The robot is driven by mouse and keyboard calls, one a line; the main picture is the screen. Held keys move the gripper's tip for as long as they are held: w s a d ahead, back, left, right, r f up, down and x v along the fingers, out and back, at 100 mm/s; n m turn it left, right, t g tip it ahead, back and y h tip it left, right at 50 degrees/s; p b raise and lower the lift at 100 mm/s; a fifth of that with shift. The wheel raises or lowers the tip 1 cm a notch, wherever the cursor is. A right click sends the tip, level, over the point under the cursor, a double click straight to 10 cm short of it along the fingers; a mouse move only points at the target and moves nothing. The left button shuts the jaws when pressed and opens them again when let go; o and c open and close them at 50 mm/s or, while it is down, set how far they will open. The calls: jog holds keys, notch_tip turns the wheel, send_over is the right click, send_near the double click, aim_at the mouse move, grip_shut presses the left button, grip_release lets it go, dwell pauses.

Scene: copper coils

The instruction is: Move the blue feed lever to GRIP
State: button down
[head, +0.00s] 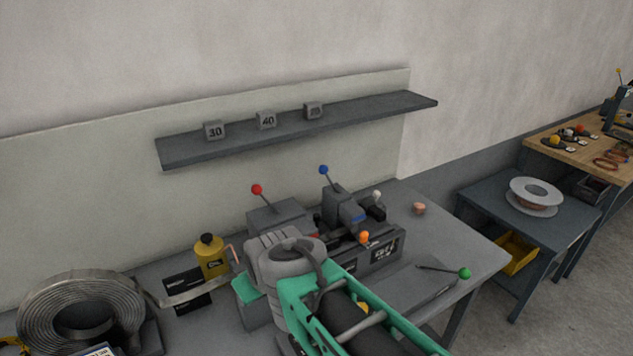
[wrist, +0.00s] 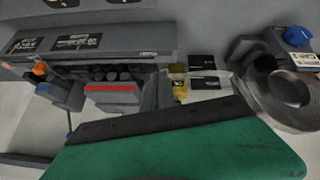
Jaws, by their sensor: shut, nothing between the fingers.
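The blue feed lever (head: 323,170) stands up from the grey machine (head: 378,254) on the bench in the head view. Its blue ball knob is at the top of a thin rod that leans slightly left. No GRIP mark is readable. My gripper (wrist: 155,121) shows in the wrist view as a dark edge with a large green surface below it. It is shut and holds nothing. In the head view my green and grey arm hides the machine's near left part, and my fingertips cannot be made out. No contact with the lever shows.
A red-knobbed lever (head: 257,189) stands left of the blue one. An orange knob (head: 363,237), a white knob (head: 376,194) and a green-knobbed lever (head: 464,273) are nearby. A yellow oil can (head: 210,258) and metal coil (head: 45,310) stand left. A shelf (head: 300,128) hangs above.

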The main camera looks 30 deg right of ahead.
jog(key=w+d+n+t+h+b, duration=0.1)
jog(key=w+d+n+t+h, duration=0.1)
jog(key=d, duration=0.4)
jog(key=w+d+r+n+t+h+b, duration=0.1)
jog(key=w+d+n+t+h+b, duration=0.1)
jog(key=w+d+n, duration=0.4)
jog(key=w+d+r+n+t+h+b, duration=0.1)
jog(key=w+d+n+t+h, duration=0.2)
jog(key=d, duration=0.4)
jog(key=shift+w+n+t+h, duration=0.3)
jog(key=shift+w+n+t, duration=0.3)
jog(key=shift+w+t, duration=0.7)
jog(key=shift+r+n, duration=0.35)
jog(key=shift+n, duration=0.05)
jog(key=shift+w, duration=0.1)
jog(key=p+x, duration=0.1)
jog(key=x, duration=0.2)
jog(key=p+x, duration=0.1)
jog(key=x, duration=0.2)
jog(key=p+x, duration=0.1)
jog(key=x, duration=0.2)
jog(key=shift+r, duration=0.35)
jog(key=d+p, duration=0.1)
jog(key=d, duration=0.3)
jog(key=shift+d+r+p, duration=0.1)
jog(key=shift+r+p, duration=0.15)
jog(key=shift+p, duration=0.15)
